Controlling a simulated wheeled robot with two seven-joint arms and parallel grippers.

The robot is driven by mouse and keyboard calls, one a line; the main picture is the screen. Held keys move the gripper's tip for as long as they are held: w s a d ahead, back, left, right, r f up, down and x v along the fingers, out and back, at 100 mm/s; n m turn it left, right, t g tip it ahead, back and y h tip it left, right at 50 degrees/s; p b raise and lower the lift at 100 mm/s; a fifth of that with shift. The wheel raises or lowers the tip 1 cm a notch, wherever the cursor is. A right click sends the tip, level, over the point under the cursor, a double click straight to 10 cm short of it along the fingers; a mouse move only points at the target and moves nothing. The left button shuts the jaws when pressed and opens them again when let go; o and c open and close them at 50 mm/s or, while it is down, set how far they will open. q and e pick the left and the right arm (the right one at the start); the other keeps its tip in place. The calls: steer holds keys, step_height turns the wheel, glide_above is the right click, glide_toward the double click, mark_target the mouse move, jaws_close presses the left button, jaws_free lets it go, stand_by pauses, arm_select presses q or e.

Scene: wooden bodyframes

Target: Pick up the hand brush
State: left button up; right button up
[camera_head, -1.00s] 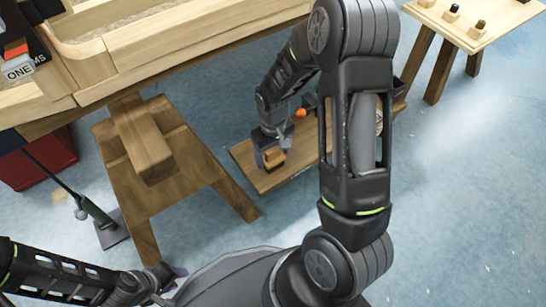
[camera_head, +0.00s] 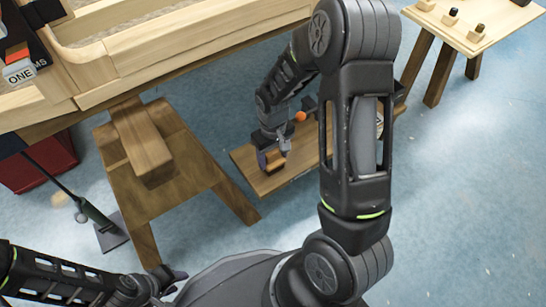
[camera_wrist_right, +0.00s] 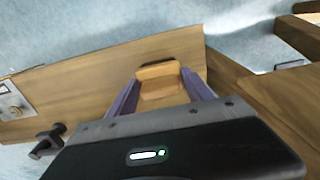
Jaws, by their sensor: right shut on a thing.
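The hand brush (camera_head: 274,166) shows as a small tan wooden block over the low wooden board (camera_head: 249,180) under the bench. My right gripper (camera_head: 273,156) reaches down to it and is shut on it. In the right wrist view the brush (camera_wrist_right: 162,82) sits between the two purple fingers of the gripper (camera_wrist_right: 161,90).
A wooden trestle (camera_head: 160,170) stands left of the board, under the workbench (camera_head: 170,45). An orange ball-shaped thing (camera_head: 300,116) is close beside my right arm. A dark clamp-like part (camera_wrist_right: 48,140) is at the board's edge. Open blue floor (camera_head: 450,200) lies right.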

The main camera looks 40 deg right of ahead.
step_height(320, 180, up, 10)
steer(key=p, duration=0.3)
steer(key=shift+f+p, duration=0.2)
steer(key=shift+p, duration=0.2)
steer(key=o, duration=0.8)
steer(key=c, duration=0.6)
steer(key=w+a+r+n, duration=0.3)
steer(key=a+r, duration=0.3)
steer(key=r, duration=0.1)
steer(key=w+a+r+n, duration=0.3)
steer(key=a+r, duration=0.3)
steer(key=r, duration=0.2)
steer(key=shift+a, duration=0.15)
